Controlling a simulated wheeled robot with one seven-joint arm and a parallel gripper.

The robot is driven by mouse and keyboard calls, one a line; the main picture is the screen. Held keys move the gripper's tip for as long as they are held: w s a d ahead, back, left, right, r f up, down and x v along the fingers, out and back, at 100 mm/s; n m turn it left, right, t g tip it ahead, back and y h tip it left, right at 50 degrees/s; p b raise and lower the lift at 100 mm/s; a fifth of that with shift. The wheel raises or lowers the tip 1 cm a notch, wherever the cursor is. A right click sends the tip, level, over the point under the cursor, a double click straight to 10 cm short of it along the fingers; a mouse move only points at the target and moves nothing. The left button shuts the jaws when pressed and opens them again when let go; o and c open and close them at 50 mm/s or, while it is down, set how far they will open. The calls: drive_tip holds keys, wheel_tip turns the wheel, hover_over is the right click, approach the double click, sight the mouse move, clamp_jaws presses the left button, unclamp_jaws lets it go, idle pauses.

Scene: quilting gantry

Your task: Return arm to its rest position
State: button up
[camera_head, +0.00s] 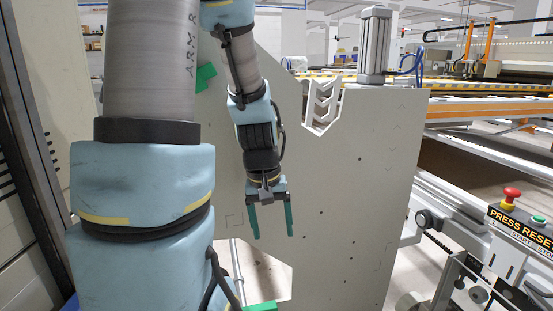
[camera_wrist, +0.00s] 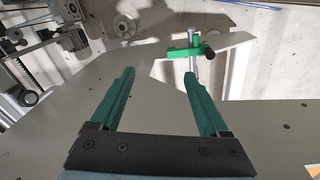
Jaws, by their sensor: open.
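My gripper (camera_head: 271,222) hangs pointing down in front of a large light grey machine plate (camera_head: 350,200). Its two green fingers are apart with nothing between them. In the wrist view my gripper (camera_wrist: 157,85) also shows open and empty, with the grey plate (camera_wrist: 260,125) behind the fingers. My arm, in blue and grey links, fills the left of the head view and bends over to the gripper. Whether the fingers touch the plate cannot be told, but a gap seems to show.
A red emergency button (camera_head: 511,195) and a green button (camera_head: 538,219) sit on a panel at the right. A green-handled clamp (camera_wrist: 190,50) stands beyond the fingers in the wrist view. A white bracket (camera_head: 322,105) and a cylinder (camera_head: 374,45) are on the plate's top.

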drive_tip(key=s+a+r+y, duration=0.1)
drive_tip(key=s+a+r, duration=0.1)
drive_tip(key=a, duration=0.3)
wheel_tip(320, 180, up, 14)
drive_tip(key=m+p, duration=0.1)
drive_tip(key=p, duration=1.3)
drive_tip(key=shift+s+a+t, duration=0.2)
drive_tip(key=shift+a+t, duration=0.2)
